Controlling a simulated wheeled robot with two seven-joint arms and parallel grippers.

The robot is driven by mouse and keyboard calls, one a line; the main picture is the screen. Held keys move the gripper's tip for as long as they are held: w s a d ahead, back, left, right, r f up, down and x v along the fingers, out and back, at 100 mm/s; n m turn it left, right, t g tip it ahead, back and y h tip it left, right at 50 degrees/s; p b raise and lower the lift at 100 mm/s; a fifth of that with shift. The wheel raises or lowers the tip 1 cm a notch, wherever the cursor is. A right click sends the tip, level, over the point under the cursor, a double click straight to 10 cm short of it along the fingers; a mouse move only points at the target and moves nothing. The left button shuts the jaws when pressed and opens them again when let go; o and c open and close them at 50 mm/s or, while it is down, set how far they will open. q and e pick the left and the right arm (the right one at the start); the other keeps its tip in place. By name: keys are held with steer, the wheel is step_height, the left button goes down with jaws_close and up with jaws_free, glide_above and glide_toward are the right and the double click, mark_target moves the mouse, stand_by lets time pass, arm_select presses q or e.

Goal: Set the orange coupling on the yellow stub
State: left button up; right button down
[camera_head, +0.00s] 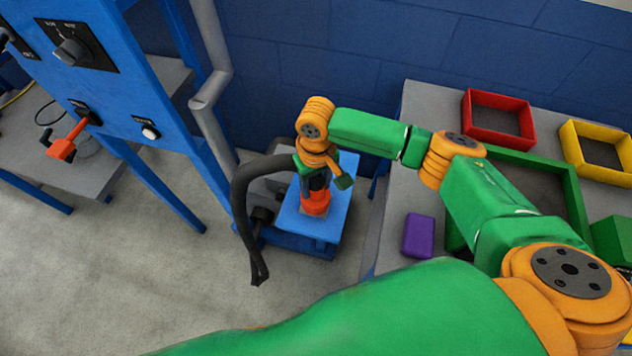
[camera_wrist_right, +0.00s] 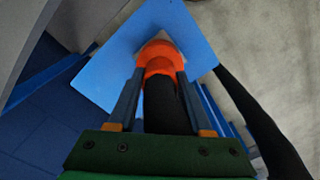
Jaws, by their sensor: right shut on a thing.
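The orange coupling (camera_head: 314,203) is low over the blue block's top (camera_head: 340,185) in the head view. It also shows in the wrist view (camera_wrist_right: 158,56), ahead of a thick black part (camera_wrist_right: 165,110) that runs back between my fingers. My right gripper (camera_head: 315,190) points down and is shut on the coupling; its fingers (camera_wrist_right: 162,80) lie on either side of it in the wrist view. I see no yellow stub; the coupling and gripper cover the middle of the block. I cannot tell whether the coupling touches anything below. My left gripper is not in view.
A black hose (camera_head: 241,200) loops left of the block. A blue panel (camera_head: 120,60) with a knob and red lever (camera_head: 65,147) stands left, beside a grey pipe (camera_head: 214,80). The grey table (camera_head: 420,105) at right holds a purple block (camera_head: 419,236), red tray (camera_head: 468,112) and yellow tray (camera_head: 575,150).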

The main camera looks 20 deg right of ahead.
steer(key=shift+c, duration=1.2)
jaws_free()
